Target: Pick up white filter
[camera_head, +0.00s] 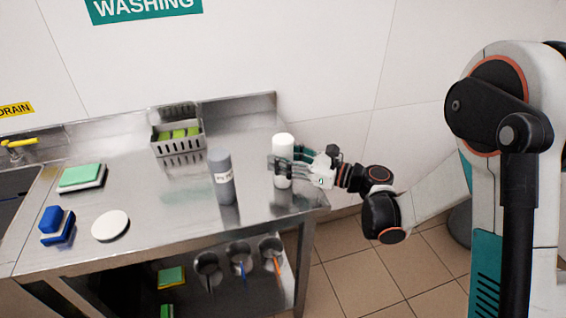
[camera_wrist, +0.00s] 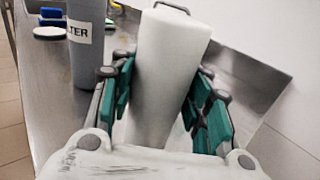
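The white filter (camera_head: 283,160) is a plain white cylinder standing upright near the right end of the steel table (camera_head: 150,222). In the wrist view the filter (camera_wrist: 170,75) shows a small wire handle on its top. My gripper (camera_head: 284,160) reaches in from the right, with its fingers on both sides of the filter. In the wrist view my gripper (camera_wrist: 160,95) has green pads close along both sides of the filter. I cannot tell whether both pads press on it. The filter's base is hidden by the gripper body in the wrist view.
A grey labelled bottle (camera_head: 222,178) stands just left of the filter. A metal basket (camera_head: 178,148) with green sponges is at the back. A wall (camera_head: 310,60) rises behind.

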